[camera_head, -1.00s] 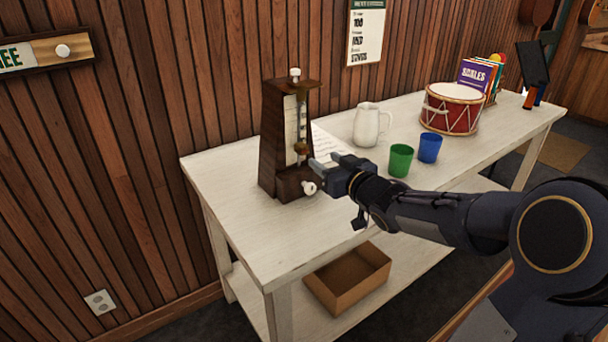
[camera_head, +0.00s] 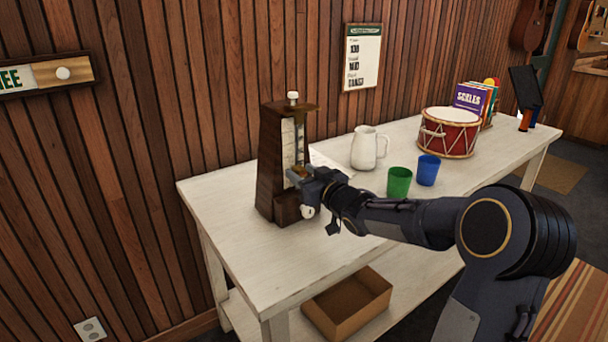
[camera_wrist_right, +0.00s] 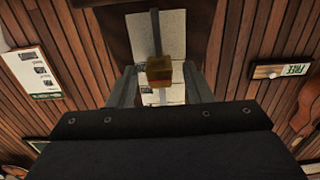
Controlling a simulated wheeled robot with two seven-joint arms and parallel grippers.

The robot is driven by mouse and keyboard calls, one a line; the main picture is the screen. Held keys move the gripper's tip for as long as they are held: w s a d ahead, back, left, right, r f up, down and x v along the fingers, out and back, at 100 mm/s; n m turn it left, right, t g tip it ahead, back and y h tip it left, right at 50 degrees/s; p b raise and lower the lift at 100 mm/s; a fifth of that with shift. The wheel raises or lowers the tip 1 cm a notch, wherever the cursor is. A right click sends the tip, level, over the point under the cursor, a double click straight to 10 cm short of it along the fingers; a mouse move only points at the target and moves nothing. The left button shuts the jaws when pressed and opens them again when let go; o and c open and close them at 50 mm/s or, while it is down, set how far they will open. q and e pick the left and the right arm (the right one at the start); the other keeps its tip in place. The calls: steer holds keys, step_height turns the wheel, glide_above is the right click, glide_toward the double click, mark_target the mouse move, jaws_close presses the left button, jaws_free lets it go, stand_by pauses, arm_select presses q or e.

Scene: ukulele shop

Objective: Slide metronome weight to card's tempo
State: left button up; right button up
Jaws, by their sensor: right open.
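The dark wooden metronome (camera_head: 272,165) stands upright near the table's left end, with a pale scale face and a white knob on its top. Its brass weight (camera_wrist_right: 159,72) sits on the upright rod, seen in the right wrist view. My right gripper (camera_head: 300,178) is at the metronome's face. In the right wrist view its fingers (camera_wrist_right: 159,88) are open, one on each side of the weight, with gaps showing. A white card (camera_head: 362,58) with a green header hangs on the wall; its lettering is too blurred to read surely. My left gripper is out of view.
The white table (camera_head: 240,240) also holds a white jug (camera_head: 365,149), a green cup (camera_head: 399,183), a blue cup (camera_head: 428,171) and a red drum (camera_head: 448,135). A cardboard box (camera_head: 350,310) sits on the shelf below. The table's front left area is clear.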

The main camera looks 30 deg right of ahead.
mark_target(297, 157)
jaws_close()
steer(key=shift+r, duration=0.1)
step_height(297, 157, up, 4)
steer(key=p, duration=0.3)
steer(key=shift+f, duration=0.35)
jaws_free()
steer(key=s, duration=0.8)
steer(key=shift+d, duration=0.3)
